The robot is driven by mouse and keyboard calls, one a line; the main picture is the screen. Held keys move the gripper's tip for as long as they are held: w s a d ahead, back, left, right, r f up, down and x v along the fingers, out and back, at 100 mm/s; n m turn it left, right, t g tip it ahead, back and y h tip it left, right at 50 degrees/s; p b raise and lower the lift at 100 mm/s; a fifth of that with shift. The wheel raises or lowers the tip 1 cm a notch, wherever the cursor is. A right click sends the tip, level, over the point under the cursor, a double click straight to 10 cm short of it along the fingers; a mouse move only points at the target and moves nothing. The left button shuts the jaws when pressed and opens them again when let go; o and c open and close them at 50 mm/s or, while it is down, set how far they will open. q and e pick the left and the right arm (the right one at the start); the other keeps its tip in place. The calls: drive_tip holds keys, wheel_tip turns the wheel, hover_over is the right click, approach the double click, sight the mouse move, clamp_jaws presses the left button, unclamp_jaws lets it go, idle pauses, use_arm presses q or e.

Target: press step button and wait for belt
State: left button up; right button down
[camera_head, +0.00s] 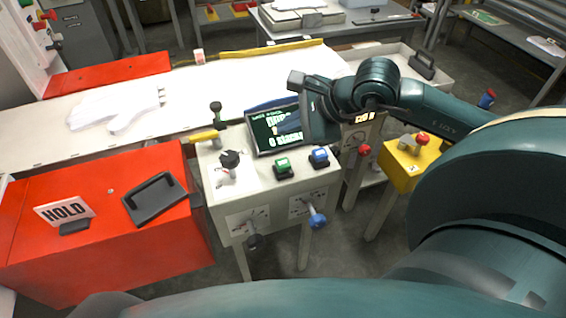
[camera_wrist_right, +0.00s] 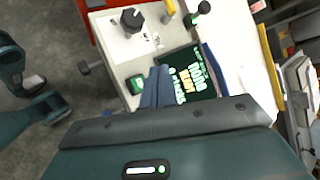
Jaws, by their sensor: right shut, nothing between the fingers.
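A control console (camera_head: 222,190) stands in the middle of the head view. Its top carries a green button (camera_head: 283,168), a blue button (camera_head: 319,158), a black knob (camera_head: 230,160) and a lit display (camera_head: 277,131). My right gripper (camera_head: 320,117) is above the console's right side, partly covering the display. In the right wrist view its fingers (camera_wrist_right: 155,87) are shut and empty, between the green button (camera_wrist_right: 137,83) and the display (camera_wrist_right: 188,76). Contact with a button cannot be seen. A white belt (camera_head: 235,92) runs behind the console with a white glove (camera_head: 115,108) on it. My left gripper is not in view.
A red cabinet (camera_head: 120,243) with a HOLD sign (camera_head: 65,209) and a black tray (camera_head: 155,199) stands left of the console. A yellow box with a red button (camera_head: 412,163) is at the right. Knobs stick out of the console's front. Grey floor shows in front.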

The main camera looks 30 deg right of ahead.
sight(288, 164)
wheel_tip(288, 164, down, 6)
drive_tip(key=b, duration=0.3)
drive_tip(key=shift+f+b, duration=0.2)
drive_tip(key=shift+b, duration=0.1)
drive_tip(key=shift+f+b, duration=0.3)
drive_tip(key=shift+b, duration=0.1)
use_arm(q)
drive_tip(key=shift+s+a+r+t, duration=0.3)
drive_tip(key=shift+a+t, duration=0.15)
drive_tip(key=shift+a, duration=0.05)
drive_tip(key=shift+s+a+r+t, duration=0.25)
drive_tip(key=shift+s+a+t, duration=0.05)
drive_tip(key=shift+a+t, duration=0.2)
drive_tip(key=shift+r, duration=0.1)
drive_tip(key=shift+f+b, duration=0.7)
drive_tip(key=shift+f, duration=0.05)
use_arm(e)
drive_tip(key=shift+f, duration=0.4)
